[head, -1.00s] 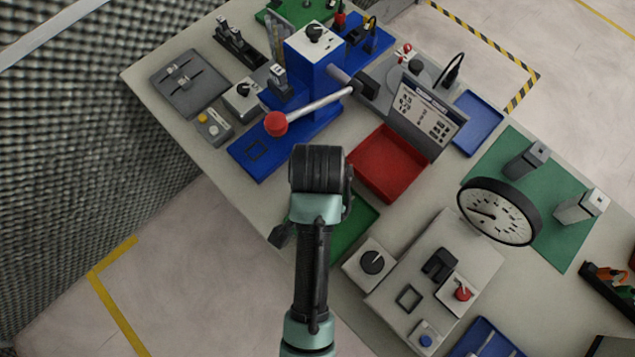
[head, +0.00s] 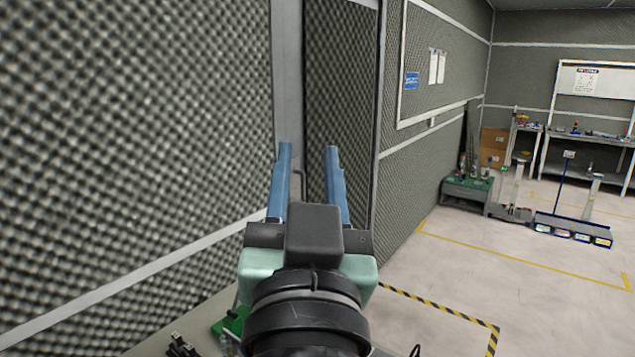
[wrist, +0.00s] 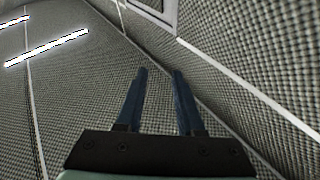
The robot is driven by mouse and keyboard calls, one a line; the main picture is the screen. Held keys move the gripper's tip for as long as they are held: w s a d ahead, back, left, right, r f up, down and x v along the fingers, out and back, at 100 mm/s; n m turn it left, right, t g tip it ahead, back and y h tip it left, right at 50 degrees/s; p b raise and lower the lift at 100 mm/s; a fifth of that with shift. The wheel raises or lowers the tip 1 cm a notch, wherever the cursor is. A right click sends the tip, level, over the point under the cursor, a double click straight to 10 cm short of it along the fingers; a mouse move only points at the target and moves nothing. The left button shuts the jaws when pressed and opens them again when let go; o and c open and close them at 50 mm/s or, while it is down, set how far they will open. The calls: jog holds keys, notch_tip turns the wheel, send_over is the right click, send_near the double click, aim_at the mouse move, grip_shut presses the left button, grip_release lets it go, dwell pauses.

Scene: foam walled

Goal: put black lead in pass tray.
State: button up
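My gripper (head: 308,150) is raised in front of the foam wall in the head view, its two blue fingers apart and nothing between them. The wrist view also shows the gripper (wrist: 160,78) with its fingers apart and empty, facing the walls and ceiling lights. I cannot make out the black lead or the pass tray in the current frames. Only a small edge of the workbench (head: 205,315) shows low in the head view, mostly hidden behind my arm.
Foam-covered walls (head: 130,130) stand close on the left. Open floor (head: 500,270) lies to the right, with yellow lines and a striped black-yellow strip (head: 440,310). A green-topped bench (head: 468,188) and shelves (head: 585,140) stand farther back.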

jog(key=s+r+n+t, duration=0.1)
jog(key=s+r+t, duration=0.4)
jog(key=s+r, duration=0.3)
notch_tip(320, 180, up, 3)
jog(key=shift+s+d+r, duration=0.1)
jog(key=shift+s+d, duration=0.15)
jog(key=shift+d, duration=0.2)
jog(key=shift+f+b, duration=0.5)
jog(key=shift+f, duration=0.1)
